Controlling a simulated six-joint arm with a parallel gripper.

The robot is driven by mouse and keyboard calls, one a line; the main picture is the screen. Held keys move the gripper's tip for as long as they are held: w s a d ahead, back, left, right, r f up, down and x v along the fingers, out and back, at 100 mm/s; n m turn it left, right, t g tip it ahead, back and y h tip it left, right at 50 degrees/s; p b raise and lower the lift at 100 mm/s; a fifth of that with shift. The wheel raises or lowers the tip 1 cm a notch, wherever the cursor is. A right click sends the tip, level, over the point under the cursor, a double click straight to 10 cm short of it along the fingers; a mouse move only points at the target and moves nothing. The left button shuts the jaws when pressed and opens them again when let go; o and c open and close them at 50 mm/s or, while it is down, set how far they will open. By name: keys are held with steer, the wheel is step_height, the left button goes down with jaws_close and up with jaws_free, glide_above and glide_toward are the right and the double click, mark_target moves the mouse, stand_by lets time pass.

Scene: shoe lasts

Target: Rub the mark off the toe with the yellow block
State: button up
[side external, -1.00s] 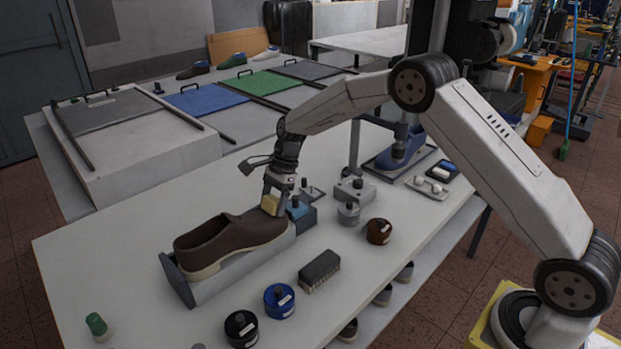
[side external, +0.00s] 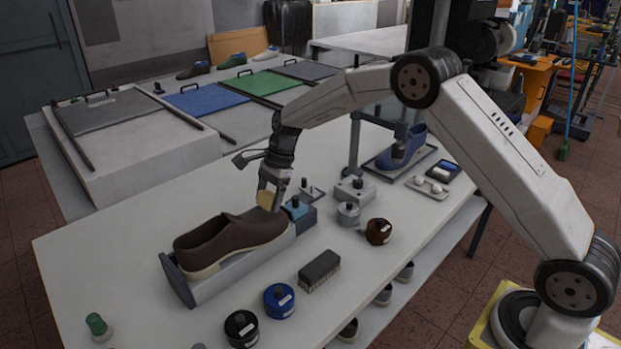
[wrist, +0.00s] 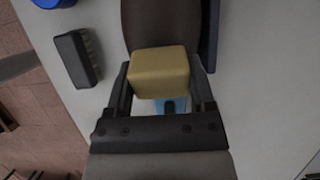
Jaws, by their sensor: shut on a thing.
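A brown shoe (side external: 229,241) with a pale sole lies in a grey cradle (side external: 240,266) on the white table, its toe towards the blue block. My gripper (side external: 268,200) is above the toe end, shut on the yellow block (side external: 265,200). In the wrist view the yellow block (wrist: 159,73) sits between both fingers, and part of the brown shoe (wrist: 160,25) shows beyond it. The block is at or just above the toe; I cannot tell whether they touch. No mark is visible; the block and gripper hide part of the toe.
A blue block (side external: 299,213) stands close beyond the toe. A brush (side external: 320,270), a blue tin (side external: 279,300), a black tin (side external: 241,327) and a brown jar (side external: 379,231) line the near side. A blue shoe (side external: 402,150) stands at the back.

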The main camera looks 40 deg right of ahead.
steer(key=shift+v, duration=2.4)
steer(key=shift+v, duration=1.5)
steer(key=shift+s, duration=0.1)
